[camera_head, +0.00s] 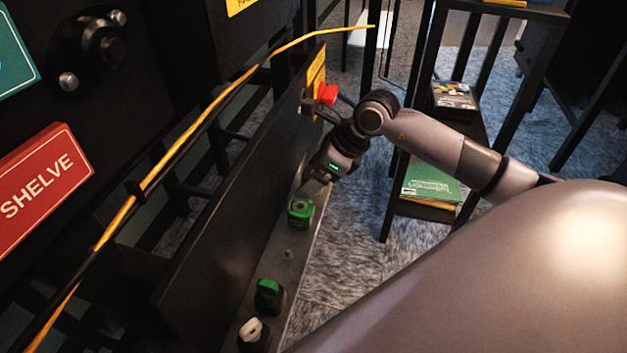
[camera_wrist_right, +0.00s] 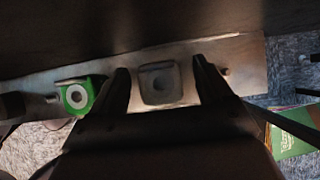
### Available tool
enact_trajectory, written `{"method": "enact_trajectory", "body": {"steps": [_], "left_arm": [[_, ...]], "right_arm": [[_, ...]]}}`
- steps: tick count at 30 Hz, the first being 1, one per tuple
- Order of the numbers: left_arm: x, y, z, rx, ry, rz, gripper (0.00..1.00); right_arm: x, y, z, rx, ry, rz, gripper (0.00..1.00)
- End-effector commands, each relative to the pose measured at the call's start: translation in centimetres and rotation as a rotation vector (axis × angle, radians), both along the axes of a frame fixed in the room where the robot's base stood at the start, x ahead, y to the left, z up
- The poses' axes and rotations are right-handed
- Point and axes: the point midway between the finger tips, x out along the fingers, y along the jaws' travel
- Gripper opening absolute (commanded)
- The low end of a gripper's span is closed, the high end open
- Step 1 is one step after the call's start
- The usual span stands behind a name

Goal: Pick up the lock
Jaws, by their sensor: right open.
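My right gripper (camera_head: 313,183) reaches down over a narrow grey ledge (camera_head: 285,262). In the head view this block is hidden or not distinct behind the gripper. A green block with a similar ring face (camera_head: 300,209) sits beside it on the ledge. It also shows left of the fingers in the right wrist view (camera_wrist_right: 66,97). My left gripper is not in view.
Another green-topped piece (camera_head: 268,287) and a white-topped piece (camera_head: 251,330) stand nearer on the ledge. A dark panel (camera_head: 225,225) rises along its left side. A red part (camera_head: 327,93) is beyond the gripper. A dark shelf rack (camera_head: 437,208) stands right, over carpet.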

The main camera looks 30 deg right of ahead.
Motion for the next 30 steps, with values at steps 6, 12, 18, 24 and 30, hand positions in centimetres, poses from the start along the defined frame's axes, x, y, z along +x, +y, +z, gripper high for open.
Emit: {"method": "enact_trajectory", "body": {"steps": [6,12,18,24,30], "left_arm": [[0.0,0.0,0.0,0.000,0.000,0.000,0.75],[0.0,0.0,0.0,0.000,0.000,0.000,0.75],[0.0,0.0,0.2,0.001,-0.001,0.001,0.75],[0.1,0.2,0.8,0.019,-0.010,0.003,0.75],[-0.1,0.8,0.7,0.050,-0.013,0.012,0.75]], "right_arm": [[0.0,0.0,0.0,0.000,0.000,0.000,0.40],[0.0,0.0,0.1,0.001,-0.001,0.000,0.18],[0.0,0.0,0.3,0.000,-0.001,-0.001,0.18],[0.0,-0.1,2.1,-0.001,-0.003,0.001,0.18],[-1.1,-1.1,3.5,-0.003,0.004,-0.004,0.18]]}}
